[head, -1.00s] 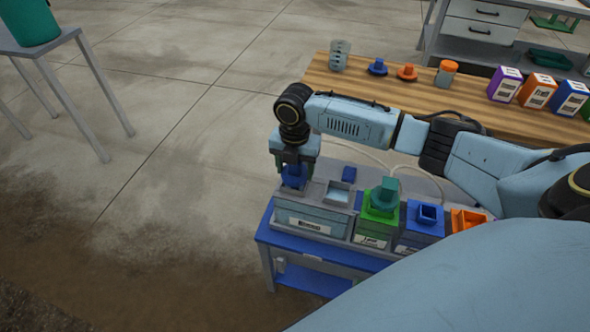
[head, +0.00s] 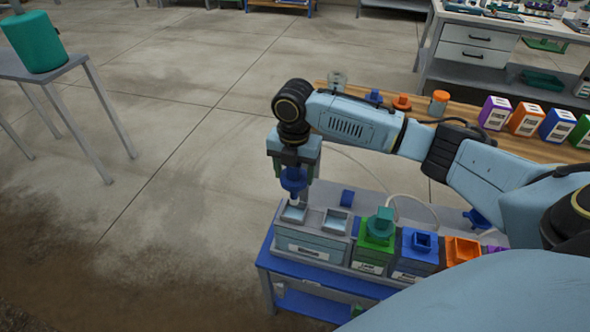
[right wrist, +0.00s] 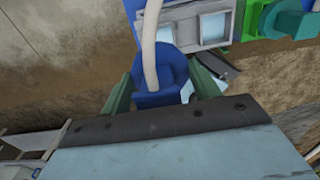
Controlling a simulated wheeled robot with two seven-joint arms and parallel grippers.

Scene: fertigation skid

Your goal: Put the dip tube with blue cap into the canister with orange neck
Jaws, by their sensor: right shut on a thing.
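My right gripper (head: 294,176) is shut on the blue cap of the dip tube (head: 293,181), above the left opening of a grey box with two openings (head: 318,250). In the right wrist view the blue cap (right wrist: 160,82) sits between the green fingers, with a pale hose rising from it. A short pale piece of tube shows below the cap; its lower end is hard to tell from the opening. The canister with orange neck (head: 462,250) stands at the right of the row, partly hidden by my own body. My left gripper is not in view.
A green canister with a teal cap (head: 376,240) and a blue canister (head: 417,250) stand between the grey box and the orange neck. A wooden bench (head: 460,135) holds coloured cartons.

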